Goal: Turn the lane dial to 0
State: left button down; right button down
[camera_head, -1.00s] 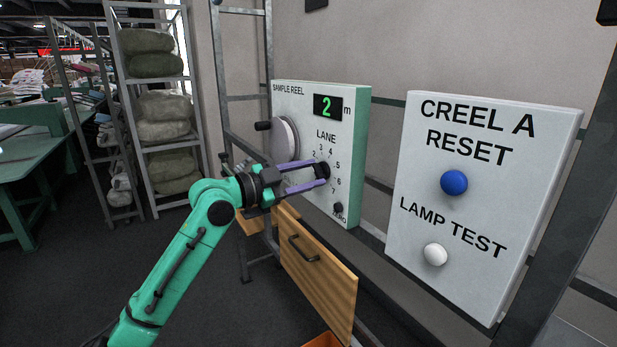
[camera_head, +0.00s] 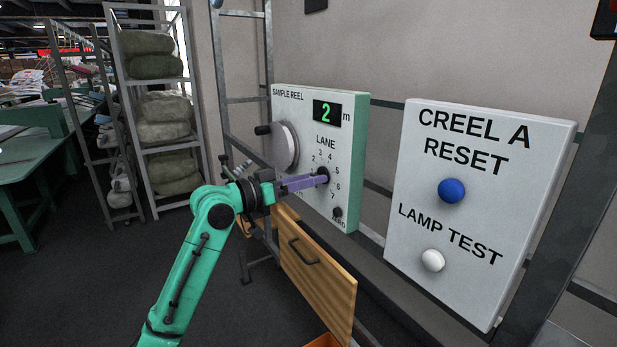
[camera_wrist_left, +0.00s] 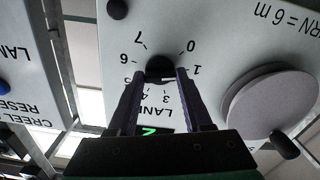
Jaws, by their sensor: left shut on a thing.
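The lane dial (camera_head: 322,175) is a small black knob on the white sample reel panel (camera_head: 352,150), ringed by lane numbers. My left gripper (camera_head: 318,179) reaches it from the left, with its purple fingers shut on the knob. In the left wrist view the dial (camera_wrist_left: 160,68) sits between the two fingertips (camera_wrist_left: 158,74), and the numbers 0, 1, 6 and 7 show around it. The fingers cover part of the ring, and I cannot tell which number the dial points to. The green display (camera_head: 327,112) reads 2 m. My right gripper is not in view.
A grey crank wheel (camera_head: 286,146) with a black handle is left of the dial, and a small black zero knob (camera_head: 338,212) is below. A second panel (camera_head: 480,190) with blue and white buttons is at the right. An open wooden drawer (camera_head: 318,275) juts out below.

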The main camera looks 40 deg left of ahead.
pick_arm(q)
jog(key=shift+r+n+p, duration=0.1)
jog(key=shift+n+p, duration=1.6)
jog(key=shift+n, duration=1.8)
jog(key=shift+c, duration=1.6)
grip_release()
jog(key=shift+s, duration=0.1)
